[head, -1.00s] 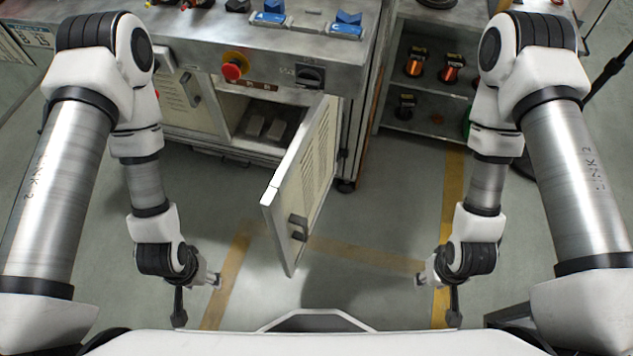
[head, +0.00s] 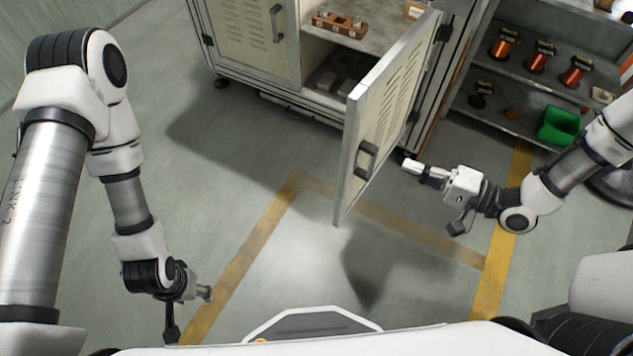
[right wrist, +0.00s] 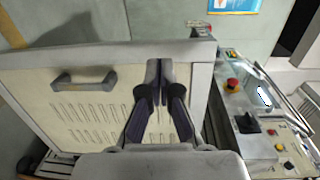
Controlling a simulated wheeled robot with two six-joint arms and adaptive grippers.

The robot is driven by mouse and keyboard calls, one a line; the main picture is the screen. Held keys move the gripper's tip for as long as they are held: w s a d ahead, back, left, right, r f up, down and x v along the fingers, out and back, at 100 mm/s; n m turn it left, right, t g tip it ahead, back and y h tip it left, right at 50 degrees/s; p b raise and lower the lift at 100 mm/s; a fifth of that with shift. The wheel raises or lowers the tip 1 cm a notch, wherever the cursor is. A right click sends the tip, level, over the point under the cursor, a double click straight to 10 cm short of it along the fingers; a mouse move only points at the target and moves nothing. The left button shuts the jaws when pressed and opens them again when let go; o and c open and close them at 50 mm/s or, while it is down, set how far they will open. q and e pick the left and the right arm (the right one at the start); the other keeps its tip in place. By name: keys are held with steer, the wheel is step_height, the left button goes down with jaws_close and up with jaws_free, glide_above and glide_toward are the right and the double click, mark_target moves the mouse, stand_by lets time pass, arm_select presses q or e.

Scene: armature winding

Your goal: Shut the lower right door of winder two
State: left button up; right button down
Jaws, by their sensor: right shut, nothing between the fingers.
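The lower right door (head: 385,115) of the winder stands open, a pale louvred panel swung out from the cabinet. Its outer face, with a dark handle (head: 367,160), faces right toward my right arm. My right gripper (head: 408,165) is shut and empty, just right of that outer face; whether it touches cannot be told. In the right wrist view the shut fingers (right wrist: 158,68) point at the door (right wrist: 100,98), with the handle (right wrist: 84,78) to their left. My left gripper (head: 206,292) hangs low at left, away from the door; its fingers are too small to read.
The cabinet's open compartment (head: 340,70) holds grey blocks and a brown part. A shelf (head: 490,112) with copper spools and a green bin (head: 560,126) stands at right. The floor (head: 270,180) left of the door is clear.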

step_height(320, 180, down, 2)
steer(key=d+t+b, duration=0.1)
steer(key=d+b, duration=0.1)
steer(key=t+b, duration=0.1)
steer(key=b, duration=0.2)
glide_toward(357, 133)
steer(key=shift+m, duration=0.4)
steer(key=x, duration=0.6)
steer(key=shift+a, duration=0.3)
arm_select(q)
step_height(357, 133, down, 7)
steer(key=shift+s+a+f, duration=0.15)
steer(key=shift+s+a, duration=0.1)
steer(key=shift+a, duration=0.05)
arm_select(e)
steer(key=shift+w+a, duration=0.2)
steer(key=shift+w, duration=0.1)
steer(key=shift+h, duration=0.3)
